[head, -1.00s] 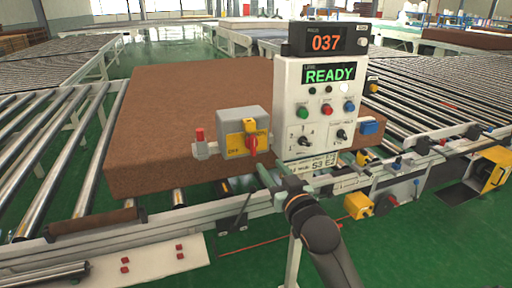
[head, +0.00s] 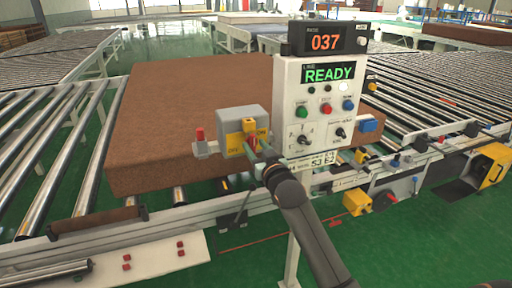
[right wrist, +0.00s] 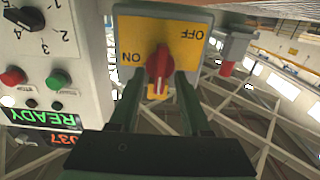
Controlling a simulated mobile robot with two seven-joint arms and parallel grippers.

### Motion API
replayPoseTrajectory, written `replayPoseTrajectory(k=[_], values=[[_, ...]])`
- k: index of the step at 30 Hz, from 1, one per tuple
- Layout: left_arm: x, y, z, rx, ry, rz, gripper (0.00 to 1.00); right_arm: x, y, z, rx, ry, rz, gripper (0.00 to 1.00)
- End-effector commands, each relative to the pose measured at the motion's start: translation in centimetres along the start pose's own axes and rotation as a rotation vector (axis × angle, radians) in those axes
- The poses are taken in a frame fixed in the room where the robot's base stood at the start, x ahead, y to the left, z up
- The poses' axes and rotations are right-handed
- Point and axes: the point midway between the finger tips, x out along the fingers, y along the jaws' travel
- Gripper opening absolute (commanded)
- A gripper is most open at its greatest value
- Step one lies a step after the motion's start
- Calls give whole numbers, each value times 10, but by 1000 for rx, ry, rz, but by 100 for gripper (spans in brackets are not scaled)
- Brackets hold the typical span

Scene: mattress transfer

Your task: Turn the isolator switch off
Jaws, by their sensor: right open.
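The isolator switch is a grey box (head: 232,118) with a yellow plate marked ON and OFF and a red rotary handle (head: 251,141). In the right wrist view, which is upside down, the red handle (right wrist: 158,66) stands upright in the picture on the yellow plate (right wrist: 130,35). ON is at its left and OFF at its upper right. My right gripper (right wrist: 158,82) is open, with one finger on each side of the handle. Contact cannot be told. In the head view my right gripper (head: 260,155) partly covers the plate. My left gripper is not in view.
Right of the switch stands a control panel (head: 285,105) with buttons, selector knobs, a READY screen (head: 328,74) and a 037 display (head: 325,42). A brown mattress (head: 150,130) lies on rollers behind. A red-topped part (right wrist: 228,65) juts from the box's side.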

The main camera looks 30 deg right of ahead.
Motion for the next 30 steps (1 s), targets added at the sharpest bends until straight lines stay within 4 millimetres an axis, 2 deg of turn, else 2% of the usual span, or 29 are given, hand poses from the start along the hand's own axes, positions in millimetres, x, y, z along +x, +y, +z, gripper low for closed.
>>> replayPoseTrajectory(k=[4,16,30], values=[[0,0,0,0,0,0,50,0,0,0,0,0,0,46],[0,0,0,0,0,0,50,0,0,0,0,0,0,1],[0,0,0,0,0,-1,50,0,0,0,-3,-1,0,0]])
